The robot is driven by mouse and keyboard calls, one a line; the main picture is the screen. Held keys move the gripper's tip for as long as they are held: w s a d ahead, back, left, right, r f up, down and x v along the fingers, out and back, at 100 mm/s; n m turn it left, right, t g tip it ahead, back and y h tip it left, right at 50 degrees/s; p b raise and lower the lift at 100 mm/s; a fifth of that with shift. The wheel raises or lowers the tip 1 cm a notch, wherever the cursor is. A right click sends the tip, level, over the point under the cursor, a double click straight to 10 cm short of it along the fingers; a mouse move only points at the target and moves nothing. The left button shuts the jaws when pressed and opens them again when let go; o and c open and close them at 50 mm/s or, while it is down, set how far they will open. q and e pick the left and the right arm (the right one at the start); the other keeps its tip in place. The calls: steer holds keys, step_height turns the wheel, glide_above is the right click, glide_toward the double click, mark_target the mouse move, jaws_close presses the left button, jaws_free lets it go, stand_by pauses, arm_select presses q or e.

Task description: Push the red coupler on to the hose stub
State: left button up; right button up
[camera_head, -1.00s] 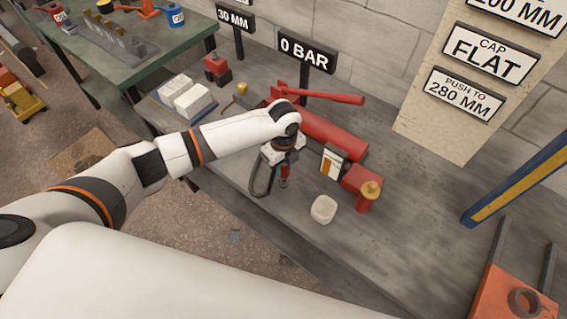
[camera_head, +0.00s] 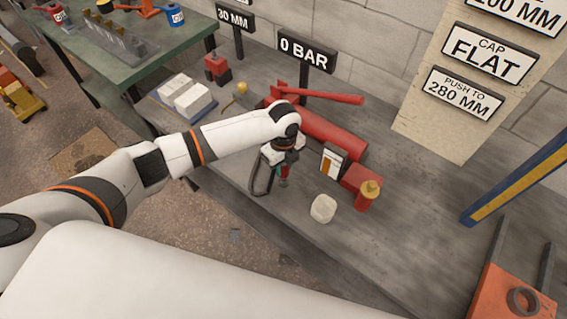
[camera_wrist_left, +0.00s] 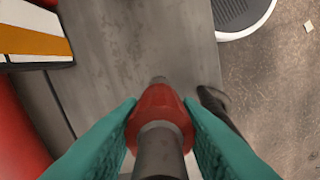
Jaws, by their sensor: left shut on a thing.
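My left gripper (camera_head: 284,172) is low over the grey bench, beside the red cylinder. In the left wrist view its teal fingers (camera_wrist_left: 160,118) are closed on both sides of the red coupler (camera_wrist_left: 160,99). The coupler also shows as a small red piece below the gripper in the head view (camera_head: 283,183). A dark grey round piece (camera_wrist_left: 159,154) runs from the coupler toward the camera, and a small grey tip shows at its far end. A black hose (camera_head: 257,183) loops beside the gripper. I cannot tell which part is the hose stub or whether it meets the coupler. My right gripper is not in view.
A long red cylinder (camera_head: 330,134) with a red lever (camera_head: 335,98) lies behind the gripper. A white-labelled box (camera_head: 333,160), a red part with a brass cap (camera_head: 370,189) and a pale lump (camera_head: 323,208) are to its right.

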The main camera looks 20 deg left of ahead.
mark_target(284, 172)
arm_select(q)
steer(key=shift+f+b, duration=1.05)
steer(key=shift+f, duration=0.8)
steer(key=o, duration=1.2)
steer(key=shift+c, duration=0.2)
step_height(284, 172, up, 12)
steer(key=shift+b, duration=0.55)
steer(key=shift+f, duration=0.1)
